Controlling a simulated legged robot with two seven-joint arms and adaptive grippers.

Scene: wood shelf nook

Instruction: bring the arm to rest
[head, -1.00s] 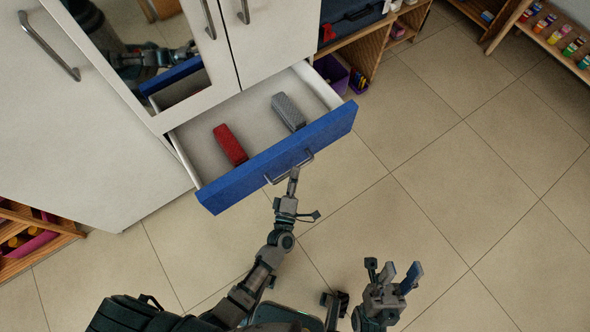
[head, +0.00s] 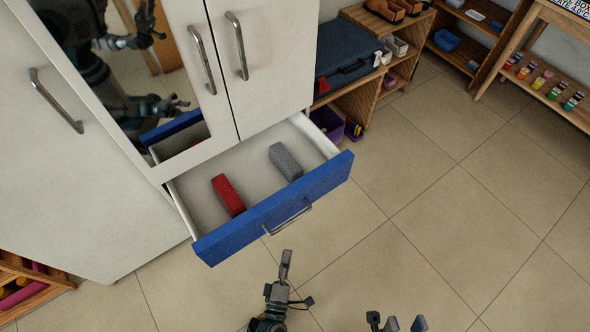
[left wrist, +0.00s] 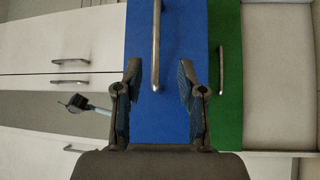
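My left gripper (head: 285,262) is in front of the open drawer, below its handle in the head view, with a gap of floor showing between them. In the left wrist view its two fingers (left wrist: 160,78) are apart with nothing between them, facing the drawer's blue front (left wrist: 172,112) and metal handle (left wrist: 156,45). My right gripper (head: 396,322) is at the bottom edge of the head view, its fingers spread and empty; the rest of it is cut off. The drawer's blue front (head: 330,182) also shows in the head view.
The drawer stands pulled out of a white cabinet (head: 90,160), holding a red block (head: 228,195) and a grey block (head: 286,161). A green panel (left wrist: 228,100) lies beside the blue front in the wrist view. Wooden shelves (head: 375,112) stand behind. The tiled floor at right is clear.

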